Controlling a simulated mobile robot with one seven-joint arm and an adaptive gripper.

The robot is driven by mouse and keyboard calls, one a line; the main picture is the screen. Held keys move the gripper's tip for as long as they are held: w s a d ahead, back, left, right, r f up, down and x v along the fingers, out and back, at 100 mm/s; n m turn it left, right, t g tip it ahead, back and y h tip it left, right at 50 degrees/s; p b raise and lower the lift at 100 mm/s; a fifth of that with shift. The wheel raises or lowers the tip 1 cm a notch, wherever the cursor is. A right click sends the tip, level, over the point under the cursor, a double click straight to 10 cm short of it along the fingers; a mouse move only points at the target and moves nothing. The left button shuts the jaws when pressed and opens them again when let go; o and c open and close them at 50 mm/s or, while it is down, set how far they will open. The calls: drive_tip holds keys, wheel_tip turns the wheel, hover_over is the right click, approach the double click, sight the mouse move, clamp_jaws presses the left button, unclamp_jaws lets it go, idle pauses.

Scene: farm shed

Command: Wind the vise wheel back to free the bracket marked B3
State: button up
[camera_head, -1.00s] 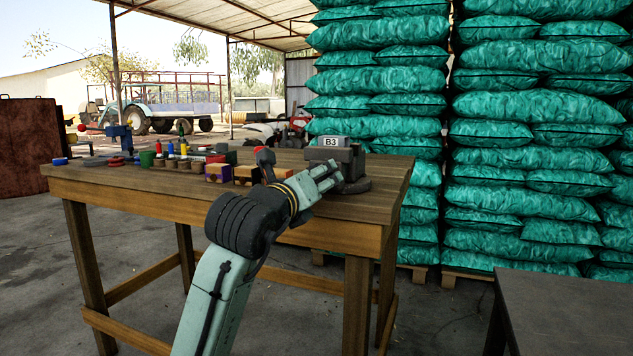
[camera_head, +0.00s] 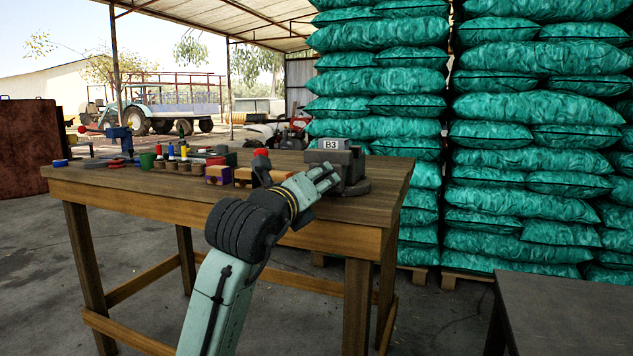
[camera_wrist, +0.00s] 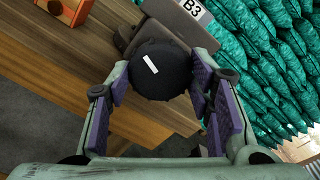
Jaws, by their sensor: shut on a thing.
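The vise (camera_head: 350,176) is a dark grey block on the right end of the wooden bench. A grey piece with a white B3 label (camera_head: 333,143) sits at its top; the label also shows at the top of the wrist view (camera_wrist: 192,9). The vise wheel (camera_wrist: 163,76) is a dark round disc with a short white stripe, facing the wrist camera. My gripper (camera_head: 329,177) reaches the vise from the front left. In the wrist view its purple-padded fingers (camera_wrist: 161,82) are shut on the wheel, one on either side. The jaw gap is hidden.
Teal sacks (camera_head: 375,127) are stacked behind the bench. A dark table (camera_head: 570,300) stands at the front right.

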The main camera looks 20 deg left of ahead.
drive_tip(key=n+p, duration=0.1)
drive_tip(key=n, duration=0.2)
drive_tip(key=n+p, duration=0.1)
drive_tip(key=n, duration=0.1)
drive_tip(key=shift+r+n, duration=0.2)
drive_tip(key=shift+n, duration=0.2)
drive_tip(key=n+p, duration=0.3)
drive_tip(key=n, duration=0.2)
drive_tip(key=shift+r, duration=0.1)
drive_tip(key=n+p, duration=0.3)
drive_tip(key=n, duration=0.3)
drive_tip(key=shift+d, duration=0.1)
drive_tip(key=n+p, duration=0.3)
drive_tip(key=shift+w+r+n, duration=0.1)
drive_tip(key=shift+n, duration=0.3)
drive_tip(key=o, duration=0.9)
drive_tip(key=shift+f+n, duration=0.3)
drive_tip(key=shift+n, duration=0.3)
drive_tip(key=o, duration=0.4)
drive_tip(key=shift+f, duration=0.15)
drive_tip(key=s, duration=0.9)
drive_tip(key=shift+s+a, duration=0.1)
drive_tip(key=shift+a, duration=0.15)
